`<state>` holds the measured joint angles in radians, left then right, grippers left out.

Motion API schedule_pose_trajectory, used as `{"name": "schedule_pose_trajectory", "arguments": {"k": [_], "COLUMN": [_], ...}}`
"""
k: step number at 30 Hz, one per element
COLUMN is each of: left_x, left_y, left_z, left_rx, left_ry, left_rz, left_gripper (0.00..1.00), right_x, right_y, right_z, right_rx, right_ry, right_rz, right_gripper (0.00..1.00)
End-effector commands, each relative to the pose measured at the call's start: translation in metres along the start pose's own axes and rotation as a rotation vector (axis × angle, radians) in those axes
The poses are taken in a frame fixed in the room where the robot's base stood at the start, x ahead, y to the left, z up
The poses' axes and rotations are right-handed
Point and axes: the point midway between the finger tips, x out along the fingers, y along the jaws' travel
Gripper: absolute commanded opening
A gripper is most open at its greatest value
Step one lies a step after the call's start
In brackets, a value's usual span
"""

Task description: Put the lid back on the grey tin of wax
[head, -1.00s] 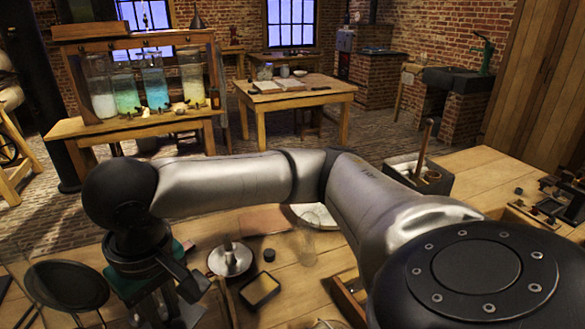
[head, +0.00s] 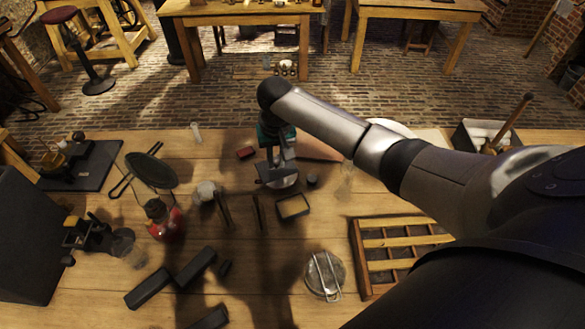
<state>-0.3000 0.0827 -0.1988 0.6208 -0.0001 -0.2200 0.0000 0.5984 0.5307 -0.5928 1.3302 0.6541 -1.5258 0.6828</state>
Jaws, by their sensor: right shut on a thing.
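A small dark-rimmed rectangular tin (head: 293,206) with a yellowish inside, which looks like the wax tin, stands uncovered on the workbench. My right gripper (head: 277,166) is above the bench, just behind and left of this tin in the picture. It is shut on a flat, dark grey plate (head: 275,178) that looks like the lid; the fingers and their grip are hard to make out. The plate appears apart from the tin and partly covers a round silver dish (head: 286,183). My left gripper does not show.
A small dark round piece (head: 312,180) is right of the dish. Thin dark strips (head: 259,213) lie left of the tin. A red lantern (head: 165,222), a wooden divided tray (head: 398,243) and a glass jar (head: 325,275) stand around. Bare bench lies in front of the tin.

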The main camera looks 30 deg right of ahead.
Motion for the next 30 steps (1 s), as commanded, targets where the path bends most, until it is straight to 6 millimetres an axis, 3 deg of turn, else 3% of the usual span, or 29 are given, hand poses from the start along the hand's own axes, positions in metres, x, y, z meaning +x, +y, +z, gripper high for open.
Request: {"name": "schedule_pose_trajectory", "arguments": {"k": [1,3,7,20,30], "left_x": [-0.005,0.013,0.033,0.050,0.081], "left_y": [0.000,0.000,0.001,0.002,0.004], "left_z": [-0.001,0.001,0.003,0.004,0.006], "left_rx": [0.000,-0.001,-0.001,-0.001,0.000], "left_ry": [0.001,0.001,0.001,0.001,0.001], "left_rz": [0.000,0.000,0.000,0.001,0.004], "left_gripper": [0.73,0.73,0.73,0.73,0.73], "right_x": [0.019,0.055,0.083,0.102,0.126], "right_y": [0.015,0.028,0.034,0.038,0.038], "right_z": [0.010,0.018,0.022,0.026,0.029], "right_rx": [0.019,0.028,0.030,0.034,0.034], "right_ry": [-0.012,-0.008,-0.002,0.000,0.001], "right_rz": [0.008,0.014,0.014,0.015,0.016], "right_gripper": [0.00,0.00,0.00,0.00,0.00]}}
